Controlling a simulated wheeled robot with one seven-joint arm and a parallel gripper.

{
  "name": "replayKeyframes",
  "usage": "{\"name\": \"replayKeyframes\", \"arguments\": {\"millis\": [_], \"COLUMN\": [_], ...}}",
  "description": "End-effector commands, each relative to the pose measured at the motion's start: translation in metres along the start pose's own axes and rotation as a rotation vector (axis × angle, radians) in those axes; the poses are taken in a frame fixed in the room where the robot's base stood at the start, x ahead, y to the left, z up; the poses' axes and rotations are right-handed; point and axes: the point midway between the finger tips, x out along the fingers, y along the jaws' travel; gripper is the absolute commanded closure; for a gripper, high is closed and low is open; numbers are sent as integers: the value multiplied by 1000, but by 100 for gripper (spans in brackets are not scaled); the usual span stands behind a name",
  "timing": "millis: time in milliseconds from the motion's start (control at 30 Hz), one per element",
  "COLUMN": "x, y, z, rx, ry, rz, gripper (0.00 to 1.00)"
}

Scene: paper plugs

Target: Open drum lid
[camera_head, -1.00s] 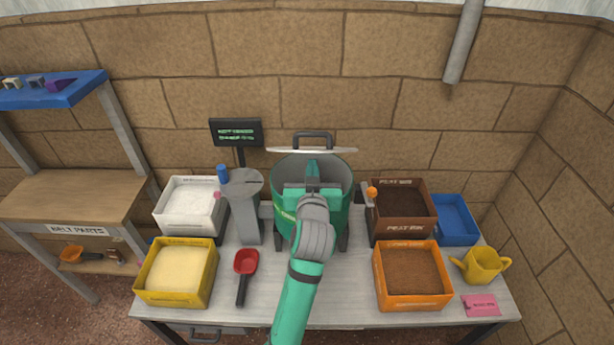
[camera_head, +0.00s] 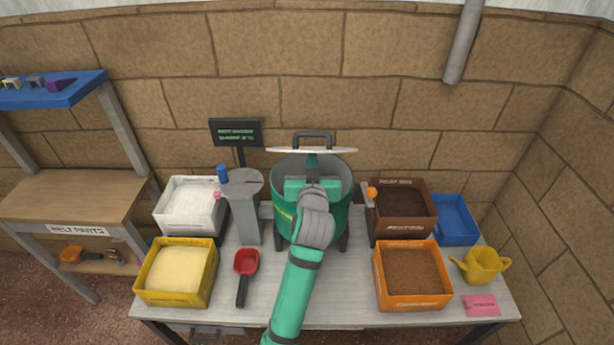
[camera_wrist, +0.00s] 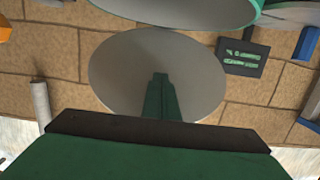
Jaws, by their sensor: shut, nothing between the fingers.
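The green drum (camera_head: 283,205) stands on the table at the centre, its mouth open to view. Its pale lid (camera_head: 285,151) is raised above the back of the mouth and shows almost edge-on in the head view. A dark handle (camera_head: 312,134) shows above it. In the wrist view the lid is a broad grey disc (camera_wrist: 120,75), and the drum's rim (camera_wrist: 180,22) is at the top. My gripper (camera_head: 312,160) is over the drum's mouth, in front of the lid. Its fingers (camera_wrist: 160,85) are shut and empty. Whether the fingertips touch the lid is unclear.
A grey pedestal (camera_head: 246,215) stands close left of the drum, with a dark display (camera_head: 236,131) behind. White (camera_head: 190,207), yellow (camera_head: 178,272), brown (camera_head: 402,225) and orange (camera_head: 412,290) bins flank it. A red scoop (camera_head: 245,263) lies in front.

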Motion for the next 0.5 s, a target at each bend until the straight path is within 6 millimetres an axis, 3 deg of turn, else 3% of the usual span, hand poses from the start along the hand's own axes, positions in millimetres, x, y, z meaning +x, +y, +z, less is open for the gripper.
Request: {"name": "replayKeyframes", "arguments": {"millis": [500], "x": [31], "y": [0], "z": [-5], "rx": [0], "ry": [1], "rz": [0], "gripper": [100]}}
